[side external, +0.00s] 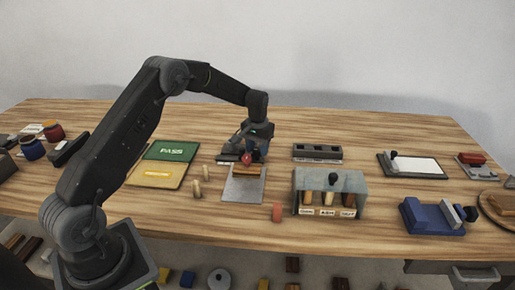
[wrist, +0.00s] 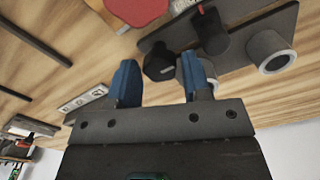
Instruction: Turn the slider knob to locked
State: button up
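My gripper (side external: 260,152) is low over the middle of the table, behind the grey plate. In the wrist view, its two blue fingers (wrist: 159,78) stand apart with a gap between them. A black faceted knob (wrist: 159,60) shows beyond the gap, close to the right finger. Whether it is the slider knob, and whether the fingers touch it, I cannot tell. It sits by a dark fixture (wrist: 243,28) with a black post and a grey hollow cylinder. No locked mark is readable. In the side view, the fixture (side external: 230,152) is partly hidden by my gripper.
A red-topped thing (side external: 247,159) and wooden block (side external: 240,170) are at the grey plate (side external: 243,189). Green PASS (side external: 171,151) and yellow (side external: 158,174) mats lie left. A grey-topped rack (side external: 330,181) stands right, with a dark slotted tray (side external: 317,152) behind it.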

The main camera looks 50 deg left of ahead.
jog(key=shift+o, duration=1.2)
jog(key=shift+f, duration=0.1)
